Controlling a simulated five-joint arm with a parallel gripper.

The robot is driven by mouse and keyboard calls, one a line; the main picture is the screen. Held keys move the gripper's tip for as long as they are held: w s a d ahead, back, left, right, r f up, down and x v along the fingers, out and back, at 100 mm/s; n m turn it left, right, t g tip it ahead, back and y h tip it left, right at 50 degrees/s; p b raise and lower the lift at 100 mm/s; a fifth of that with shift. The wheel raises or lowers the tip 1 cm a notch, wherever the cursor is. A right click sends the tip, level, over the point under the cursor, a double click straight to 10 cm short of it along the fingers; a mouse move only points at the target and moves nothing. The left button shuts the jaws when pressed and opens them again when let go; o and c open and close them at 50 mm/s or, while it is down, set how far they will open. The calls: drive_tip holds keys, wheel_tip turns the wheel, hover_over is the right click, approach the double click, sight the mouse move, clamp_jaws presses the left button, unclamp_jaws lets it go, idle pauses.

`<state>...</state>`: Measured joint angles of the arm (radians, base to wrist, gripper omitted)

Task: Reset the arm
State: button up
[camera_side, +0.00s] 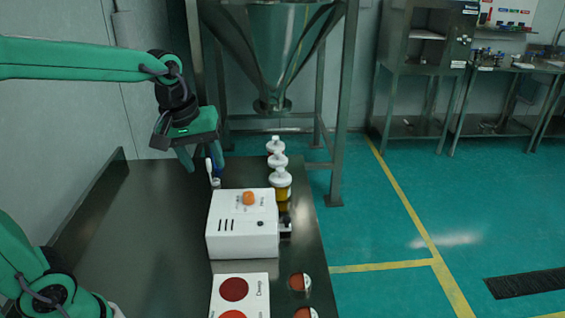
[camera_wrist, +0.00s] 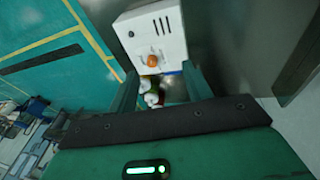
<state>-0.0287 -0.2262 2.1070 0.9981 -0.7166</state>
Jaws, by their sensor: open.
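My gripper (camera_side: 202,160) hangs over the far end of the dark table, its green fingers apart and pointing down. In the wrist view the fingers (camera_wrist: 160,90) are spread with a gap between them. A small white and blue upright item (camera_side: 210,172) stands just below and beside the fingers; I cannot tell whether they touch it. The white machine box (camera_side: 242,235) with an orange knob (camera_side: 249,198) sits nearer the camera, apart from the gripper. It also shows in the wrist view (camera_wrist: 140,30). I see nothing held in the gripper.
Several white-capped bottles (camera_side: 280,180) stand in a row right of the gripper. A white panel with red discs (camera_side: 258,280) and round red-brown dishes (camera_side: 299,282) lie at the front. A steel hopper (camera_side: 285,50) on legs stands behind. The table's left side (camera_side: 130,220) is clear.

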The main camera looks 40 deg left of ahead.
drive_tip(key=s+d+m+t, duration=0.1)
drive_tip(key=s+m+t, duration=0.1)
drive_tip(key=s+m, duration=0.6)
drive_tip(key=shift+s+f+m+t, duration=0.3)
drive_tip(key=shift+s+f, duration=0.15)
drive_tip(key=shift+s, duration=1.2)
drive_tip(key=shift+c, duration=0.4)
